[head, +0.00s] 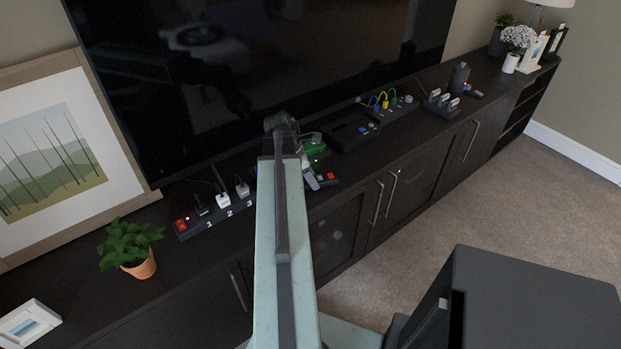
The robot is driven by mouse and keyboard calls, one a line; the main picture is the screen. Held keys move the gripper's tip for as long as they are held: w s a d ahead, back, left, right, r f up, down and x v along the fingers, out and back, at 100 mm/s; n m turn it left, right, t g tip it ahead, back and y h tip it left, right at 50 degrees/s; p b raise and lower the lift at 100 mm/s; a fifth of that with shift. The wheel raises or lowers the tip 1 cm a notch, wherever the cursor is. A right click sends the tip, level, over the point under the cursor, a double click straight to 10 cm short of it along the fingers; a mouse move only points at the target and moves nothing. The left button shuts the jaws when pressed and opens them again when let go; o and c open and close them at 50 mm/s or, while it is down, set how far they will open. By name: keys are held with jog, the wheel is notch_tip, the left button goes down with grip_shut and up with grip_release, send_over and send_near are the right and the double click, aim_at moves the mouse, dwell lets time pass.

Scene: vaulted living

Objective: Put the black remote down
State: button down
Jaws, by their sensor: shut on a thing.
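My arm reaches forward over the long dark console (190,275), and its end is just in front of the television. My gripper (311,178) shows only in part beside the arm, low over the console, near a block with red buttons. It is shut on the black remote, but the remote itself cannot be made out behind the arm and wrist. I cannot tell whether it touches the console top.
A switch strip numbered 1 to 3 (215,212) is left of my arm; a black box (354,131) and cable block (390,109) are right. A potted plant (130,246) and picture frame (50,150) stand left.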

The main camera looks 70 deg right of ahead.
jog(key=shift+f+b, duration=0.55)
jog(key=shift+f, duration=0.05)
jog(key=c, duration=0.7)
grip_release()
jog(key=p+v, duration=0.7)
jog(key=v, duration=0.1)
jog(key=shift+s+d, duration=0.1)
